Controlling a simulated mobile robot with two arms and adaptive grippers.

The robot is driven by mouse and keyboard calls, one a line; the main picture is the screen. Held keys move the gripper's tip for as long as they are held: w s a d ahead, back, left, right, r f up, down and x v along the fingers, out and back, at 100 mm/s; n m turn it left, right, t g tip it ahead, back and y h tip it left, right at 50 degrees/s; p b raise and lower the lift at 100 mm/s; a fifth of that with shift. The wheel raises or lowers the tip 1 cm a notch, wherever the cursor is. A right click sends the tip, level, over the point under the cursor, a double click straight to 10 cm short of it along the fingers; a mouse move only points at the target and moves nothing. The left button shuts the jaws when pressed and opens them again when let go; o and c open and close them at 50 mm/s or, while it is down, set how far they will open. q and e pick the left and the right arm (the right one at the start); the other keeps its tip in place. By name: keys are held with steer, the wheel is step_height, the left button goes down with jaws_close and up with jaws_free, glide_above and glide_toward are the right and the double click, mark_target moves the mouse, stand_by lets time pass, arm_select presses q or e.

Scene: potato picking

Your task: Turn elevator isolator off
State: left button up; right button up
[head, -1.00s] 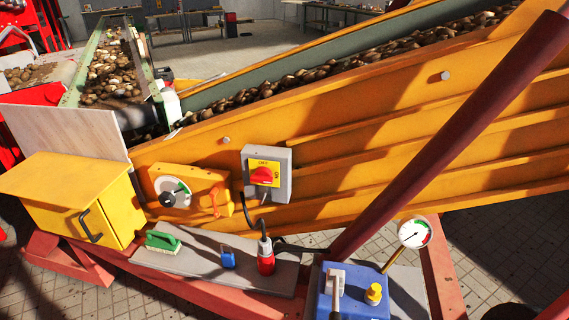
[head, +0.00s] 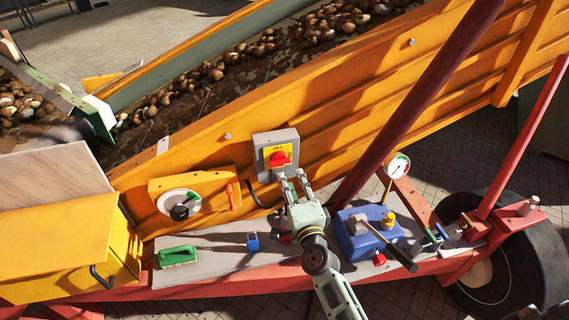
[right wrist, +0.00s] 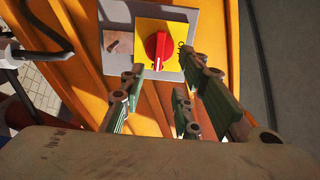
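The elevator isolator is a grey box (head: 269,142) on the orange elevator side, with a yellow plate and a red rotary knob (head: 280,158). In the right wrist view the red knob (right wrist: 158,48) stands upright on its yellow plate (right wrist: 180,35), a white mark at its lower end. My right gripper (head: 291,176) is just below and in front of the box. In the right wrist view its fingers (right wrist: 165,80) are spread and empty, pointing at the box, with the knob beyond the tips. Contact cannot be told. My left gripper is not in view.
A grey shelf (head: 215,242) below holds a green brush (head: 178,256) and a blue padlock-like item (head: 253,242). A round dial (head: 180,204) is left of the isolator. A blue lever unit (head: 358,240), a gauge (head: 398,165) and a dark red post (head: 420,95) are right.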

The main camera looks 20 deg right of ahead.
mark_target(283, 165)
steer(key=w, duration=0.7)
steer(key=shift+w+d+f, duration=0.1)
steer(key=shift+w+d, duration=0.05)
steer(key=shift+c, duration=0.6)
jaws_close()
